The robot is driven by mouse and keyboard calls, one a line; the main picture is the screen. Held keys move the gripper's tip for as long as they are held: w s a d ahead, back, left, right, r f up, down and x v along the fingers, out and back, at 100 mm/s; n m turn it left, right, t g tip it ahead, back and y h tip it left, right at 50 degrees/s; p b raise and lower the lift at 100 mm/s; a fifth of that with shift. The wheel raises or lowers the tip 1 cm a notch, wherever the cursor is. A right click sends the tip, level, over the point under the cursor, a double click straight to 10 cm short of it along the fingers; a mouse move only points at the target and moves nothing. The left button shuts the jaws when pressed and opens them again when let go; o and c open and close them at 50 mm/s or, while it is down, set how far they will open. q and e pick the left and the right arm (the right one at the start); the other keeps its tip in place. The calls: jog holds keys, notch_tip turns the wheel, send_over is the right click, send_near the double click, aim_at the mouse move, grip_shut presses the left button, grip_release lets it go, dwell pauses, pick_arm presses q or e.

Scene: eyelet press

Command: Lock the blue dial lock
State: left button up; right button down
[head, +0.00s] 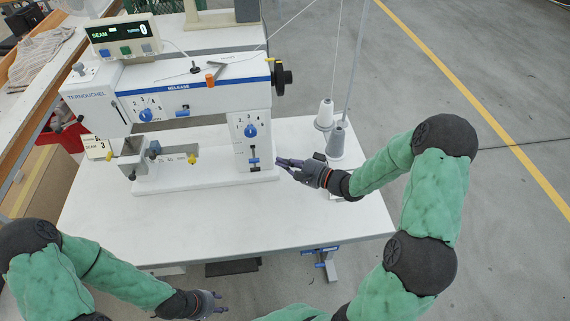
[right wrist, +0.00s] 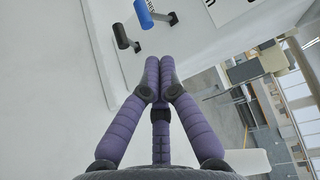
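The white sewing-type machine (head: 190,92) has two blue dials on its front. One blue dial (head: 250,131) is on the right pillar, with a small upright blue-and-dark lever (head: 254,161) below it. The other blue dial (head: 145,115) is on the left, with a blue lever (head: 182,111) to its right. In the right wrist view a blue lever (right wrist: 143,14) and a darker lever (right wrist: 123,36) stick out from a white face. Which part is the dial lock, I cannot tell. My right gripper (head: 279,162) is shut and empty beside the pillar's lower right, fingertips together (right wrist: 160,68). My left gripper (head: 221,302) is low, in front of the table; its fingers are too small to read.
The white table (head: 330,225) is clear in front of the machine. Thread cones (head: 336,140) stand right of the pillar. A black handwheel (head: 284,77) projects right. A small yellow knob (head: 192,158) is on the base.

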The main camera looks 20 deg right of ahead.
jog(key=b+x, duration=0.1)
jog(key=x, duration=0.6)
jog(key=shift+b, duration=0.4)
jog(key=shift+r+p, duration=0.2)
jog(key=shift+p, duration=0.7)
jog(key=r+m+g+p, duration=0.1)
jog(key=m+g+p, duration=0.1)
jog(key=p, duration=0.7)
jog(key=m+g+h+p, duration=0.1)
jog(key=p, duration=0.8)
jog(key=shift+s+r+m+g+p, duration=0.2)
jog(key=shift+r+m+g+p, duration=0.15)
jog(key=shift+r+m+g, duration=0.05)
jog(key=shift+r, duration=0.1)
jog(key=shift+w+r+p, duration=0.1)
jog(key=shift+r+p, duration=0.6)
jog(key=shift+p, duration=0.3)
